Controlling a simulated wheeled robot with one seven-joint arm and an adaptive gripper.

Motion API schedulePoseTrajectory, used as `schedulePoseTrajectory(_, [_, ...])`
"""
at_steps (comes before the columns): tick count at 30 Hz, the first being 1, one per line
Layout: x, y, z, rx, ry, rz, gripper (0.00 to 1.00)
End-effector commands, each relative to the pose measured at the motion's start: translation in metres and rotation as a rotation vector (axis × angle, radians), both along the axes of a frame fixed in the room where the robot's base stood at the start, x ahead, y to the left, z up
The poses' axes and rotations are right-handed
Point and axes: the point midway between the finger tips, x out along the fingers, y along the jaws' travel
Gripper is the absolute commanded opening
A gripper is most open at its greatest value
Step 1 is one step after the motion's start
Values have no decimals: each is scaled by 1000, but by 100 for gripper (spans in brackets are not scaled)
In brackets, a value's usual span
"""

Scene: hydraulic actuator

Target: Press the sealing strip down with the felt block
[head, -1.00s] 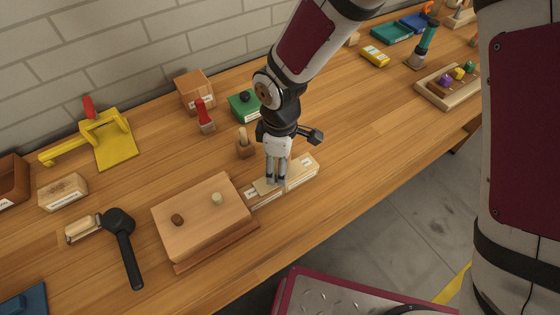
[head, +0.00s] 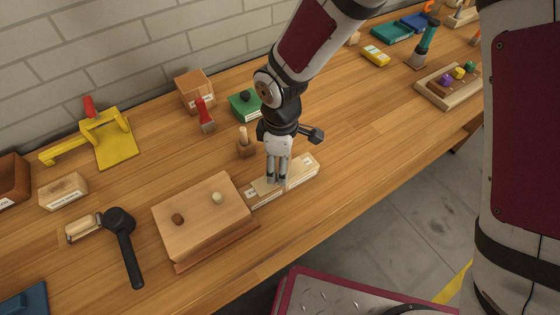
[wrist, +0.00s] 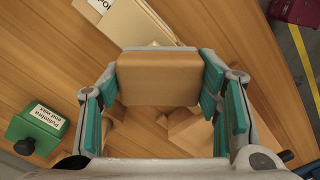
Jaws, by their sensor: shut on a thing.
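My gripper (head: 277,180) points down over a long pale board with white labels (head: 303,173) on the bench. In the wrist view, the teal fingers of my gripper (wrist: 160,82) are shut on the sides of a tan block (wrist: 157,78), which I take to be the felt block. Part of the pale board (wrist: 133,25) shows beyond the block. I cannot make out the sealing strip as a separate piece, nor whether the block touches the board.
A wooden slab with two knobs (head: 203,236) lies close to the left of the board. A small wooden holder with a peg (head: 246,148) stands behind my gripper.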

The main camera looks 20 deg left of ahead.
Motion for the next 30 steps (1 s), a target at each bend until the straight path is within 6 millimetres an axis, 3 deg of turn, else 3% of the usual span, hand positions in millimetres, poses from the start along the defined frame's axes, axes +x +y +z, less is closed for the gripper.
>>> schedulePoseTrajectory(24, [0,1,62,3,-4,0,36])
schedulePoseTrajectory(30, [1,1,68,3,-4,0,36])
